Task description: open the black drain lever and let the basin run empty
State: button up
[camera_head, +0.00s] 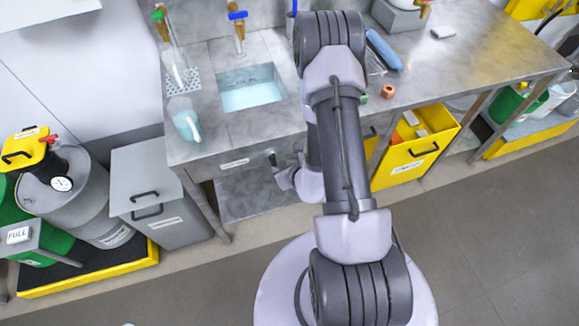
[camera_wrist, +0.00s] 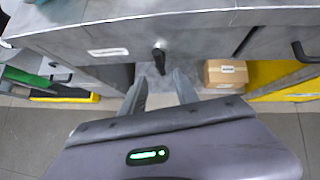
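The basin (camera_head: 245,74) is set into the grey metal worktop and holds pale blue water. The black drain lever (camera_wrist: 159,58) hangs from the front panel under the worktop edge; in the head view it is a small dark shape (camera_head: 272,158) below the basin. My gripper (camera_wrist: 159,78) is open and empty, its two pale fingers apart and pointing at the lever. The lever shows between and just beyond the fingertips, and I see no contact. In the head view my gripper (camera_head: 284,176) is small and partly behind my arm.
A cup (camera_head: 184,122) stands on the worktop's left, with a blue-handled tap (camera_head: 238,28) behind the basin. A grey cabinet (camera_head: 160,195) is below left. A yellow bin (camera_head: 418,150) is below right. A cardboard box (camera_wrist: 226,74) sits right of the lever. The front floor is clear.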

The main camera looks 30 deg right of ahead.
jog(key=p+v, duration=0.4)
jog(key=v, duration=0.2)
jog(key=shift+s+r, duration=0.25)
jog(key=shift+w, duration=0.1)
